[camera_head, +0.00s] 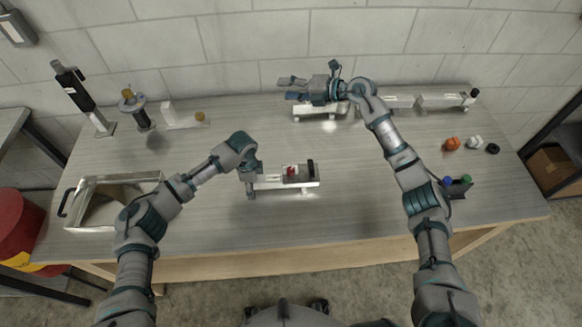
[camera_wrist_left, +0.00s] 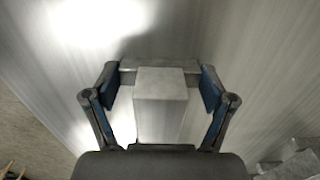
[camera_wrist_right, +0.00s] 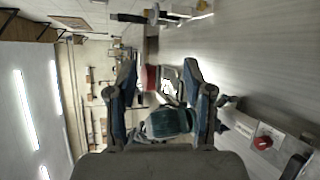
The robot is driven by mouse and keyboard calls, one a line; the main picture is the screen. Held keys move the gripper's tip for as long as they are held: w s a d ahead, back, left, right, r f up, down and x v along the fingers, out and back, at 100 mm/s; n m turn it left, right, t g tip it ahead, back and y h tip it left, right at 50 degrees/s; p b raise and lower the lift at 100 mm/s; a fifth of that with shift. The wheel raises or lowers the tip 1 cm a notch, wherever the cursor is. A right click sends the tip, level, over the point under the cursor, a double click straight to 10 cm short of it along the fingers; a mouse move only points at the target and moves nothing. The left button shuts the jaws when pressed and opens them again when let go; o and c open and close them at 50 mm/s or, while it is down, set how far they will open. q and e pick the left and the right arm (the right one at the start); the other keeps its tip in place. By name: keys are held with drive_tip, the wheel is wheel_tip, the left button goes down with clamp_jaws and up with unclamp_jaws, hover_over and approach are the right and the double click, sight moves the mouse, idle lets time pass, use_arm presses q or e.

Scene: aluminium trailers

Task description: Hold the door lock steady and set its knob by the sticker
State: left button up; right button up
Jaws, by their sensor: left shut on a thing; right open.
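The door lock (camera_head: 270,183) lies on the table in front of me, a pale metal bar with a grey plate, a small red knob (camera_head: 291,170) and a black upright part at its right end. It also shows at the lower right of the right wrist view, with the red knob (camera_wrist_right: 263,142). I cannot make out a sticker clearly. My left gripper (camera_head: 250,186) is shut on the lock's left end; the left wrist view shows the grey block (camera_wrist_left: 160,105) between its fingers. My right gripper (camera_head: 292,88) is open and empty, above the table's back, away from the lock.
A pale fixture (camera_head: 318,110) stands beneath my right gripper, and a rail device (camera_head: 430,101) is to its right. A metal tray (camera_head: 90,181) is at the left. Orange, white and black small parts (camera_head: 452,143) lie at the right.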

drive_tip(key=s+a+f+n+g+h, duration=0.2)
drive_tip(key=s+a+f+g+h, duration=0.25)
drive_tip(key=s+a, duration=0.2)
drive_tip(key=g+h, duration=0.2)
drive_tip(key=h, duration=0.7)
hover_over(290, 169)
wheel_tip(290, 169, down, 5)
drive_tip(key=shift+y, duration=0.25)
wheel_tip(290, 169, down, 12)
drive_tip(key=shift+s+r, duration=0.1)
drive_tip(key=shift+r, duration=0.05)
drive_tip(key=shift+c, duration=0.2)
clamp_jaws()
